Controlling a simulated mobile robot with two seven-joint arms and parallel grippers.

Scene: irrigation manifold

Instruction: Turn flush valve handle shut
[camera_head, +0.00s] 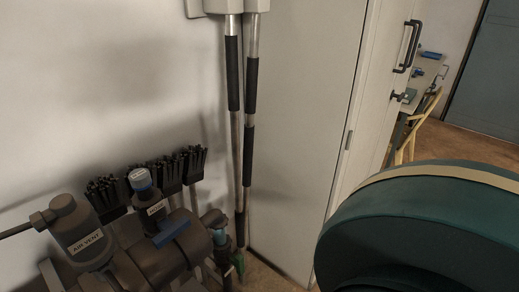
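A grey pipe manifold (151,262) stands at the lower left against the wall. On it is a fitting with a small white label (156,208), too small to read for certain. A blue lever handle (173,229) lies beside this label, on the side nearer the camera; I cannot tell for certain that it is the flush valve handle or whether it is open or shut. A blue-topped cap (140,178) stands above the label. Neither of my grippers is in view.
A grey bottle-shaped fitting labelled AIR VENT (80,232) is left of the lever. Black brushes (184,166) stand behind the manifold. Two long poles (233,120) hang on the wall. A large rounded dark green object (420,235) fills the lower right. A door (300,110) stands behind.

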